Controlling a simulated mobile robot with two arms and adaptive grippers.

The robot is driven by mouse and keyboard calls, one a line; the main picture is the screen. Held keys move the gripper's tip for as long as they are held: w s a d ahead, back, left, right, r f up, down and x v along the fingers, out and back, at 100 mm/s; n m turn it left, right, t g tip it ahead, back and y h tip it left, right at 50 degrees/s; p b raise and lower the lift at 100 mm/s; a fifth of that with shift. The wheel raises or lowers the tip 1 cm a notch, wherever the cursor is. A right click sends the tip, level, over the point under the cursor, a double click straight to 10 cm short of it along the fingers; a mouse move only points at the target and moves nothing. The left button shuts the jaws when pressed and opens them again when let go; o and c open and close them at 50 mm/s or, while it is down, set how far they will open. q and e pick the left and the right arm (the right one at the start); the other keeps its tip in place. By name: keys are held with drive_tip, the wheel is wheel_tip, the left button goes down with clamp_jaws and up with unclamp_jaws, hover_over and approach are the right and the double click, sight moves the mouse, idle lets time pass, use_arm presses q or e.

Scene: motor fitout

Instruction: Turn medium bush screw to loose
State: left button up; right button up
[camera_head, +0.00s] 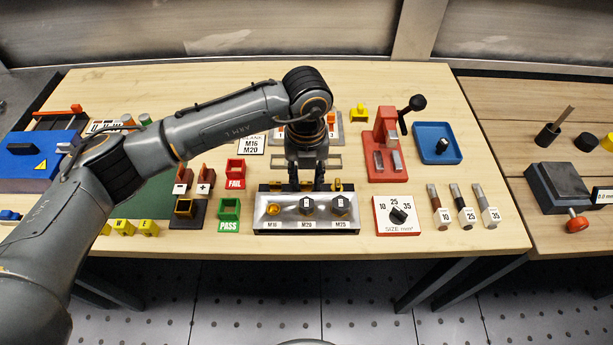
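A silver tray block (265,215) with a dark front edge stands near the table's front, with sections labelled M16, M20 and M25. Small brass screws show along the back edge, one at the right (337,184). My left gripper (306,188) points straight down at the back edge behind the M20 fitting, its dark fingers apart. The middle screw is hidden by the gripper. My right gripper is out of view.
A white size dial (380,223) stands close right of the block. Green PASS (229,212) and red FAIL (235,173) bins stand left. A red press (373,160) and blue tray (453,130) are behind right. Bare wood shows between the block and the bins.

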sight(307, 182)
use_arm(q)
wheel_tip(307, 182, up, 12)
idle(0.7)
drive_tip(key=shift+s, duration=0.1)
idle(0.3)
